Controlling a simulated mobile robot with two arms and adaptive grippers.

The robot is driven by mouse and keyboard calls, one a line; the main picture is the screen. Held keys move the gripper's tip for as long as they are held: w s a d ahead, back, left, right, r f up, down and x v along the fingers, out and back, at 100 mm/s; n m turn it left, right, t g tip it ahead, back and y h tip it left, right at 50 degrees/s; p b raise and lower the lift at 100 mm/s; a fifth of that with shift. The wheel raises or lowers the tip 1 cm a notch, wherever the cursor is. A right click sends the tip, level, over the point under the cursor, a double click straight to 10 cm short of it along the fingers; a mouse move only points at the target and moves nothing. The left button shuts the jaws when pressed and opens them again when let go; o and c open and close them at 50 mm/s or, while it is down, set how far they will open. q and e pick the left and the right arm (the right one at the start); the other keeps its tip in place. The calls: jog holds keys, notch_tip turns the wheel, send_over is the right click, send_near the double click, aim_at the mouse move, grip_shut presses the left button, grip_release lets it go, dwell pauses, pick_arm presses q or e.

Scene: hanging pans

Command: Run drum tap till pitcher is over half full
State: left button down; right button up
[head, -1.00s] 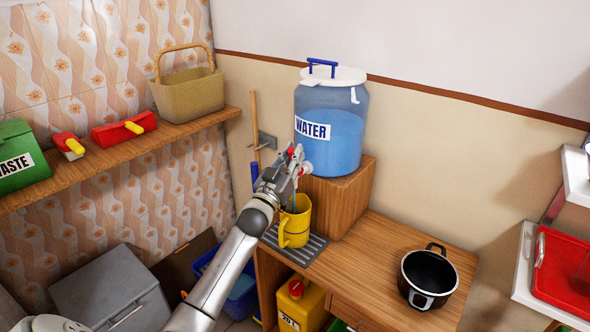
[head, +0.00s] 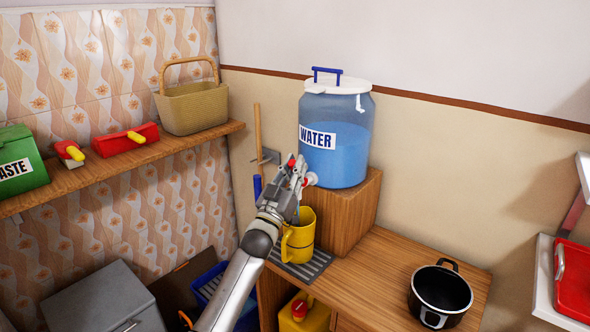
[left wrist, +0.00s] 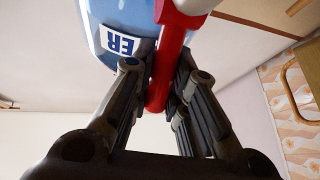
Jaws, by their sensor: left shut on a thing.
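The water drum (head: 337,135) is clear blue with a white lid and a "WATER" label, and stands on a wooden block. Its tap (head: 308,179) sticks out low on the left side. My left gripper (head: 293,170) is shut on the red tap handle (left wrist: 172,60), which runs between its fingers in the left wrist view. The yellow pitcher (head: 299,238) stands upright on the grey drip grille (head: 302,268), below the tap and gripper. The arm partly covers it, and its inside level cannot be made out. My right gripper is not in view.
A black pot (head: 441,294) stands on the wooden counter (head: 370,265) to the right. A shelf (head: 150,155) at left holds a wicker basket (head: 192,106), red items and a green waste bin (head: 18,158). A red tray (head: 573,280) is at far right. Counter between pitcher and pot is clear.

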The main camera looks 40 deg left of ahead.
pick_arm(q)
jog(key=c, duration=1.4)
grip_release()
jog(key=shift+s, duration=0.1)
jog(key=v, duration=1.2)
